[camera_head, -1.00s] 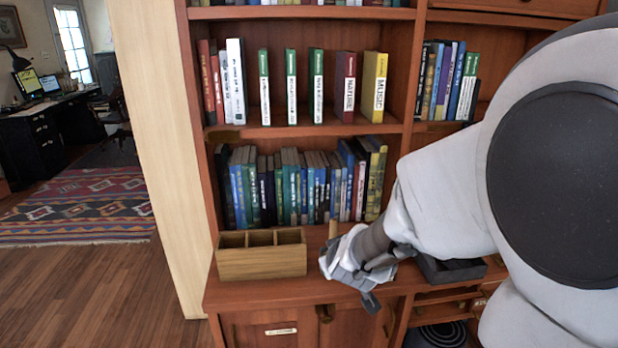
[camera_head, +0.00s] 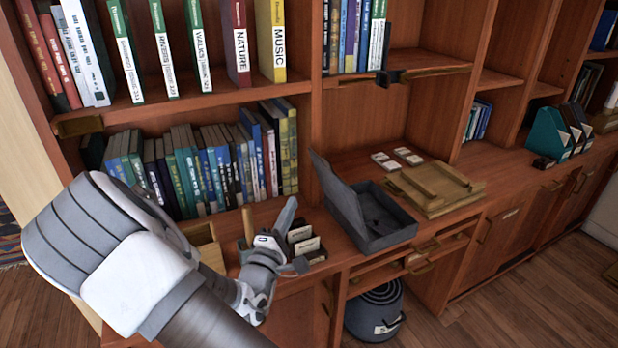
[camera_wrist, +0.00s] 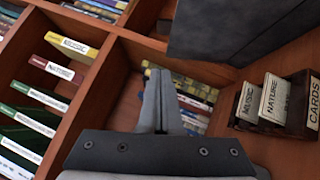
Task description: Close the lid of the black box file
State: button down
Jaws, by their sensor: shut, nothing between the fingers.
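The black box file (camera_head: 385,235) lies on the cabinet counter in the head view. Its lid (camera_head: 338,200) is raised on the left side, leaning up and slightly back, and the inside shows. My gripper (camera_head: 288,212) is left of the box file, above the counter, apart from the lid. Its fingers also show in the wrist view (camera_wrist: 161,95), shut together and empty. A dark panel at the top of the wrist view, likely the lid (camera_wrist: 225,30), is ahead and right of the fingers.
A card holder (camera_head: 308,246) stands just left of the box file, below my gripper; it also shows in the wrist view (camera_wrist: 297,112). A wooden organizer (camera_head: 204,238) is further left, partly hidden by my arm. Wooden trays (camera_head: 440,188) lie right. Books fill shelves behind.

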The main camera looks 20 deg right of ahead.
jog(key=s+d+x, duration=0.2)
jog(key=x, duration=1)
jog(key=shift+w+d+r, duration=0.15)
jog(key=shift+w+r, duration=0.05)
jog(key=shift+r, duration=0.1)
